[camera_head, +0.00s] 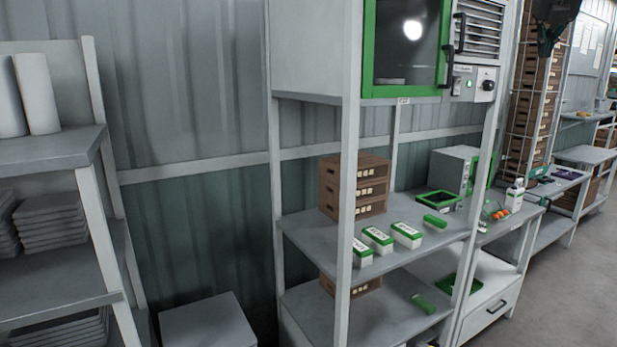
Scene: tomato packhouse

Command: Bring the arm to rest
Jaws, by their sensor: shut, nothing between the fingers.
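My gripper (545,50) hangs at the top right edge of the view, dark and pointing down. Its fingers are together with nothing visible between them. It shows in front of the tall rack of brown crates (525,110) and is apart from the shelves and benches below. The rest of my arm is cut off by the top of the frame.
A grey shelf unit (300,240) holds brown boxes (372,187), several green-and-white cartons (377,238) and a green-framed oven (405,95). Another shelf (50,160) stands left, a grey box (207,322) between. Open floor (560,290) lies right.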

